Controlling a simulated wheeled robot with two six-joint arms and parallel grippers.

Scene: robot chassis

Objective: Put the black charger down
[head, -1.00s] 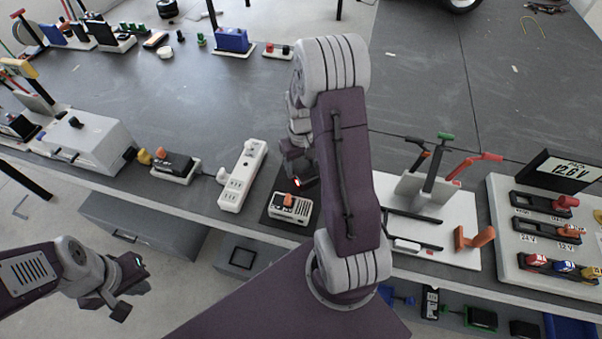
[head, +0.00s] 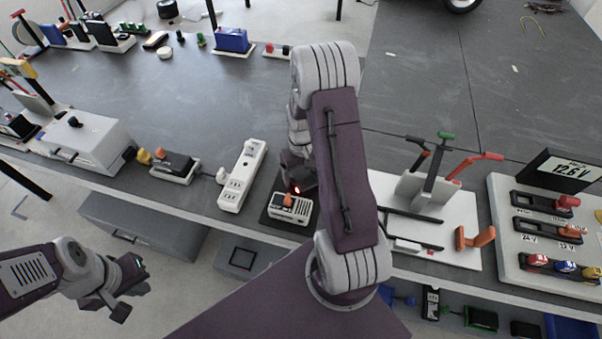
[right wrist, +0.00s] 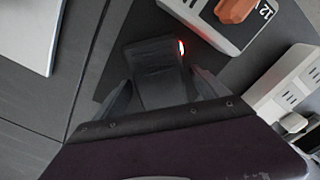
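The black charger (right wrist: 157,72) is between the fingers of my right gripper (right wrist: 162,88) in the right wrist view, with a red light glowing at its edge. In the head view the charger (head: 304,180) is partly hidden by my right arm, close behind the white unit with the orange knob. My right gripper (head: 299,168) is above it and is shut on it. I cannot tell whether the charger touches the dark mat (right wrist: 112,62) below. My left gripper (head: 134,285) hangs off the front of the bench at lower left, apart from everything; its finger gap is unclear.
The white unit with an orange knob (head: 290,209) stands on the mat. A white power strip (head: 242,177) lies left of it. A white board with handles (head: 455,222) is to the right, beyond my arm. The bench behind is mostly clear.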

